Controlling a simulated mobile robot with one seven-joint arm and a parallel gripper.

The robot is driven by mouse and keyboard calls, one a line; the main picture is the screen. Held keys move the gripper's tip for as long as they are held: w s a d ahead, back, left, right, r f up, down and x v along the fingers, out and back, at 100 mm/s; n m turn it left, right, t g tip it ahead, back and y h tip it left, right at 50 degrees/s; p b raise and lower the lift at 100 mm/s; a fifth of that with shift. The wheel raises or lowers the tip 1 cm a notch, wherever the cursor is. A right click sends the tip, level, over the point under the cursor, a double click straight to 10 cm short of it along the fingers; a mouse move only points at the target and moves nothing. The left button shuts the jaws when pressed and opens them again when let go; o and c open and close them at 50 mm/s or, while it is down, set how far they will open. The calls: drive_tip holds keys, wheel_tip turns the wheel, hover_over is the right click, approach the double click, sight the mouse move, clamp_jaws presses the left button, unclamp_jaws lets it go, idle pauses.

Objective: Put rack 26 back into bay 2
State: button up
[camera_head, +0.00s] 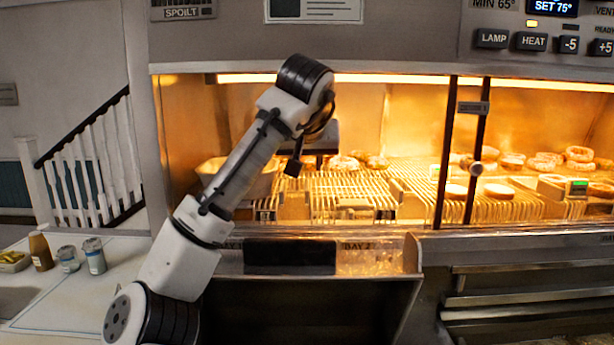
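Wire racks (345,190) lie in the lit warming cabinet, with pale tabs or blocks at their front edge. No number is legible, so I cannot tell which is rack 26. A "BAY 2" label (357,245) is on the ledge below the left opening, partly covered by a dark panel (290,257). My arm reaches up from the lower left and bends down into that opening. My gripper (308,150) is above the left part of the racks, mostly hidden by my wrist. Whether it holds anything cannot be seen.
Ring-shaped pastries (345,162) sit at the back of the left racks; more pastries (578,154) are at right. A dark post (446,150) and a sliding bar (479,150) divide the opening. A pale tub (240,175) stands left inside. Jars (94,256) stand on the left counter.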

drive_tip(key=b+v, duration=0.2)
drive_tip(key=v, duration=0.6)
drive_tip(key=shift+s, duration=0.15)
drive_tip(key=shift+r, duration=0.1)
